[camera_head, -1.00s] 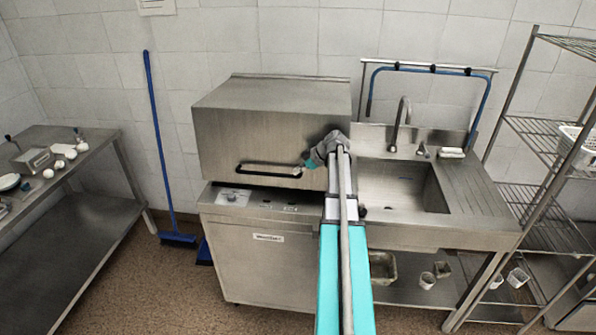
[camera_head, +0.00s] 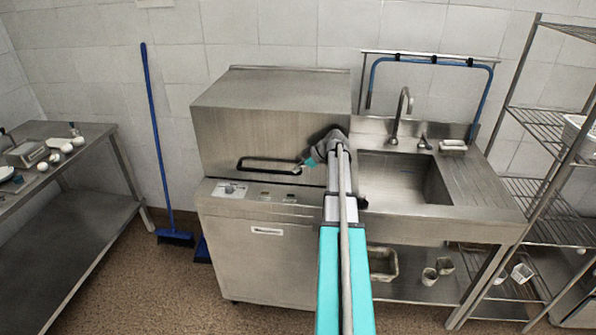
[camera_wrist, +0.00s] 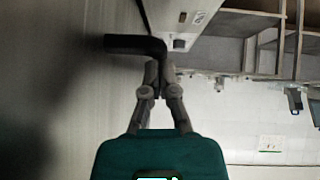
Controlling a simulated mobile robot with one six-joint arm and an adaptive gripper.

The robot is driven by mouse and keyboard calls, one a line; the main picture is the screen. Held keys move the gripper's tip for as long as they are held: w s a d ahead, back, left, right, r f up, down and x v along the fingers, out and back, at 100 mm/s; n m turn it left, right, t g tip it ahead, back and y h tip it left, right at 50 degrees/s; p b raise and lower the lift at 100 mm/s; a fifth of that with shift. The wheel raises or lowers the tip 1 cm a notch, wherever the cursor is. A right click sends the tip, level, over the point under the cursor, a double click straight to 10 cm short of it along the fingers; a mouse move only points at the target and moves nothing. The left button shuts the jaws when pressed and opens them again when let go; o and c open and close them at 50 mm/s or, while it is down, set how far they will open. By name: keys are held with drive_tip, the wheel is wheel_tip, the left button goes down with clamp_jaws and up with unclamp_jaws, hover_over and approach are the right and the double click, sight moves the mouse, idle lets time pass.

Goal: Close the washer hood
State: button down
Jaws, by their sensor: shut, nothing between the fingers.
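The washer is a steel cabinet (camera_head: 262,262) with a box-shaped steel hood (camera_head: 262,132) on top. In the head view the hood is down, its lower edge at or very near the cabinet's control panel (camera_head: 262,194); I cannot tell if it is fully seated. A dark bar handle (camera_head: 262,159) runs along the hood's lower front. My gripper (camera_head: 309,163) is at the handle's right end, partly hidden by my arm. In the wrist view my gripper (camera_wrist: 151,66) is shut and empty, its fingertips close to the black handle (camera_wrist: 137,43); contact is unclear.
A sink (camera_head: 402,178) with a tap (camera_head: 402,112) adjoins the washer on the right, with a wire shelf (camera_head: 545,140) beyond. A blue broom (camera_head: 160,150) leans on the wall at left, near a steel table (camera_head: 80,185). The floor between table and washer is mostly clear.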

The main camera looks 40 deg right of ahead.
drive_tip(key=shift+s+a+f, duration=0.1)
drive_tip(key=shift+s+f, duration=0.1)
drive_tip(key=shift+f, duration=0.15)
drive_tip(key=shift+r, duration=0.15)
drive_tip(key=shift+w+r+p, duration=0.15)
drive_tip(key=shift+r+p, duration=0.45)
drive_tip(key=shift+p, duration=0.25)
drive_tip(key=a+r+p+v, duration=0.1)
drive_tip(key=a+p+v, duration=0.1)
drive_tip(key=p+v, duration=0.7)
drive_tip(key=v, duration=0.3)
drive_tip(key=shift+w+r+p, duration=0.15)
drive_tip(key=shift+r+p, duration=0.2)
